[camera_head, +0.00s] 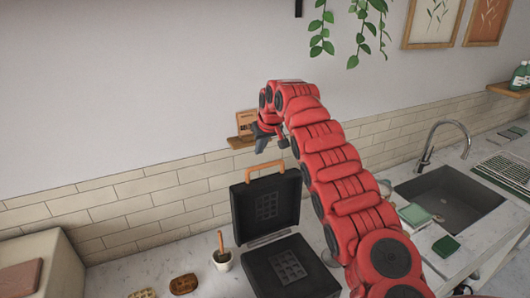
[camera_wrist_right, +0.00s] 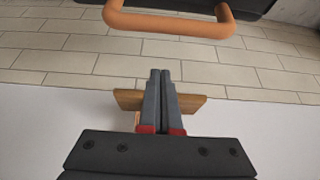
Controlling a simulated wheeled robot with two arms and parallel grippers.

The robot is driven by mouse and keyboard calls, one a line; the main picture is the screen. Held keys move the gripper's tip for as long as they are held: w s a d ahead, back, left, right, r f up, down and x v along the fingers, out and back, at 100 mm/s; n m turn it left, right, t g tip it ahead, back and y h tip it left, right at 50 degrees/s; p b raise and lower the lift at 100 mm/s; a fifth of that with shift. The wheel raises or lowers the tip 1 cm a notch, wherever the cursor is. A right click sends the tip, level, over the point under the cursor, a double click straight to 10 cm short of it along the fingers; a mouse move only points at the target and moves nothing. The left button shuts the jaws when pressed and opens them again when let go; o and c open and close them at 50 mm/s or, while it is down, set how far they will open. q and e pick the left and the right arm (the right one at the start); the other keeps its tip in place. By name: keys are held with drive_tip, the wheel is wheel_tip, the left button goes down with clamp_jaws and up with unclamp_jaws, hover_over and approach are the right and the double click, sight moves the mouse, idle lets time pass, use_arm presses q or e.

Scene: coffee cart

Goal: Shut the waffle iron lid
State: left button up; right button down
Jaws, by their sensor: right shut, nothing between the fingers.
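The black waffle iron stands on the counter with its lid (camera_head: 266,207) raised upright against the tiled wall side. Its lower plate (camera_head: 291,268) lies open in front. The orange lid handle (camera_head: 265,169) is at the top of the lid; it also shows at the top of the right wrist view (camera_wrist_right: 168,22). My right gripper (camera_head: 262,146) is above the handle in the head view, shut and empty. In the right wrist view its fingertips (camera_wrist_right: 160,73) are together, apart from the handle. My left gripper is not in view.
A small wooden shelf (camera_head: 241,142) with a card is on the wall behind my right gripper. A white pot (camera_head: 223,260) with a wooden tool and waffles (camera_head: 184,284) are left of the iron. A sink (camera_head: 449,205) is at right.

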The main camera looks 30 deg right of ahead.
drive_tip(key=s+p, duration=0.1)
drive_tip(key=s, duration=0.1)
drive_tip(key=s+f+p, duration=0.1)
drive_tip(key=shift+s+a+f, duration=0.1)
drive_tip(key=shift+s, duration=0.25)
idle(0.3)
drive_tip(key=shift+f, duration=0.1)
